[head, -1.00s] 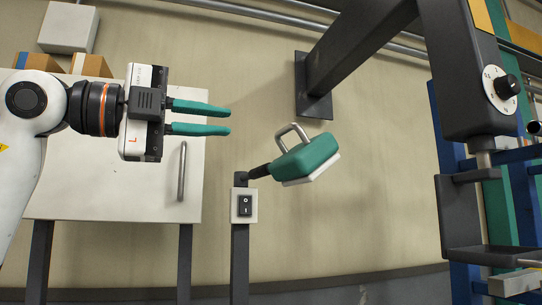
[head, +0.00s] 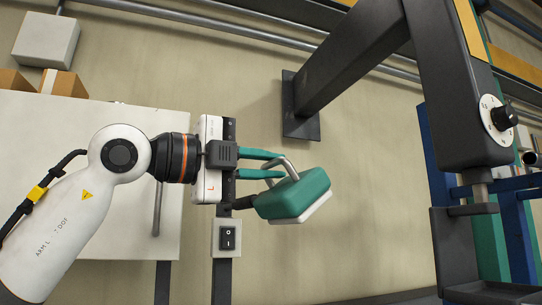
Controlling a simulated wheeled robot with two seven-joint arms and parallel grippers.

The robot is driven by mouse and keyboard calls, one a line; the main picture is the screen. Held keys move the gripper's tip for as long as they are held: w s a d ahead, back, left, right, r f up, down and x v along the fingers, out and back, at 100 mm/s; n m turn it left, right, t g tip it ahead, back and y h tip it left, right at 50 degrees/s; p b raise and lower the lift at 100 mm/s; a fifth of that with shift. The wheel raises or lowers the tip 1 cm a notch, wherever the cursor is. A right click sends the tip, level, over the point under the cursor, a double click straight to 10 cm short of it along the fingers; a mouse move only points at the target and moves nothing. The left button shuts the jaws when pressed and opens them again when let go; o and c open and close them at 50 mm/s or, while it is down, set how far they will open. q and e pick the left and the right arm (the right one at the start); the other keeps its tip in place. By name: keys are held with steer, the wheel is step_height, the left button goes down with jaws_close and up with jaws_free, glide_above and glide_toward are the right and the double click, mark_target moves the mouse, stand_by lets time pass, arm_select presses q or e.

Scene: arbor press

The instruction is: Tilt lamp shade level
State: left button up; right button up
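The green lamp shade (head: 291,196) has a pale underside and a grey metal handle (head: 287,167) on top. It is tilted, its right side higher than its left. It sits on a dark arm above a post with a black rocker switch (head: 228,238). My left gripper (head: 283,164) has two teal fingers pointing right, with a gap between them. The fingertips are at the left side of the handle; I cannot tell whether they touch it. The gripper body hides part of the lamp's arm. My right gripper is not in view.
A dark grey press frame (head: 455,110) with a dial (head: 495,116) stands at the right. A white cabinet (head: 60,130) with a bar handle is behind my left arm. A dark wall bracket (head: 300,105) rises above the lamp.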

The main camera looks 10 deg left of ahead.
arm_select(q)
steer(key=shift+w+d, duration=0.2)
steer(key=shift+d, duration=0.2)
steer(key=shift+c, duration=0.4)
steer(key=shift+a, duration=0.1)
jaws_close()
steer(key=shift+r+p, duration=0.1)
steer(key=shift+p, duration=0.3)
